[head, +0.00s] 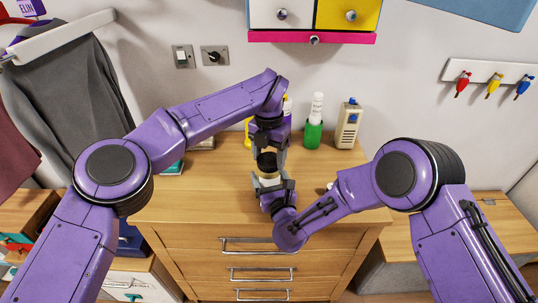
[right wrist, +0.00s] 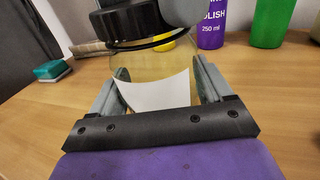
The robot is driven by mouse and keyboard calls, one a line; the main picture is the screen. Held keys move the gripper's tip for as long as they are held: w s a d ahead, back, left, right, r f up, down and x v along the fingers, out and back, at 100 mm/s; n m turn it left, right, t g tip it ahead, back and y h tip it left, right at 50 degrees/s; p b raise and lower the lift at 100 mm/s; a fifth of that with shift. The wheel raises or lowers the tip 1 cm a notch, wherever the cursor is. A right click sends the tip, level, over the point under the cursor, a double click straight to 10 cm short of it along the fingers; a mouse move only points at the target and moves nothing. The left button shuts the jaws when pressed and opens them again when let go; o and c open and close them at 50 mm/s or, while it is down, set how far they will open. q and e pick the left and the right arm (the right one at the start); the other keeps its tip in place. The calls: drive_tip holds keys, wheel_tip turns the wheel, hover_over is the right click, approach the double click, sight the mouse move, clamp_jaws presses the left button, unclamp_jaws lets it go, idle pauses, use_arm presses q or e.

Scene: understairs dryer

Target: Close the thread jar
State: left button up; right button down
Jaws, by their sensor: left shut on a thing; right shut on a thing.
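The thread jar (right wrist: 155,92) is clear with a white label, and stands between the fingers of my right gripper (right wrist: 157,85) in the right wrist view. In the head view the jar (head: 269,179) shows as a small pale patch above the dresser, with my right gripper (head: 275,187) shut around it. A black lid (head: 267,162) is directly over the jar, held from above by my left gripper (head: 268,148). The lid also shows at the top of the right wrist view (right wrist: 130,20), close over the jar's rim. I cannot tell whether it is seated. Any thread inside is hidden.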

use_arm(q)
drive_tip(key=m, duration=0.6)
drive_tip(key=shift+m, duration=0.3)
drive_tip(key=m, duration=0.9)
drive_tip(key=o, duration=1.2)
drive_tip(key=shift+c, duration=0.2)
drive_tip(key=shift+r, duration=2.25)
drive_tip(key=shift+c, duration=0.2)
